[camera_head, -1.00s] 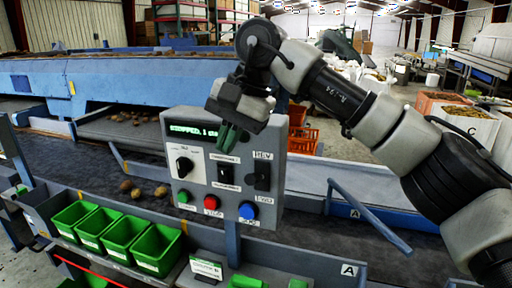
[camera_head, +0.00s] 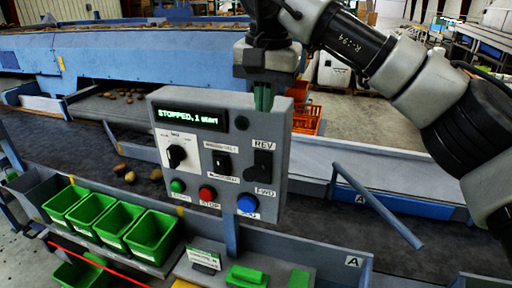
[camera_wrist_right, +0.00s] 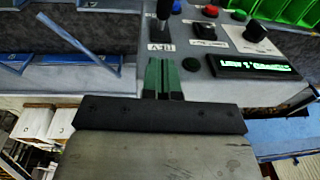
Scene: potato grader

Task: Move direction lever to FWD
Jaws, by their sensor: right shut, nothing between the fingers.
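The grey control box (camera_head: 217,150) stands upright in the middle of the head view. Its direction lever (camera_head: 262,166) is a black handle on the right side of the panel, between the REV label (camera_head: 264,144) above and the FWD label (camera_head: 265,192) below. My right gripper (camera_head: 263,98) points down at the top right edge of the box, above the lever. Its green fingers are together and empty. In the right wrist view the fingers (camera_wrist_right: 162,78) lie close to the REV label, and the lever (camera_wrist_right: 164,12) shows beyond them. My left gripper is not in view.
The panel also carries a display (camera_head: 191,115) reading STOPPED, a selector knob (camera_head: 176,156), a middle switch (camera_head: 222,163), and green, red (camera_head: 207,193) and blue (camera_head: 247,204) buttons. Green bins (camera_head: 92,214) stand lower left. A blue bar (camera_head: 378,205) slants at the right.

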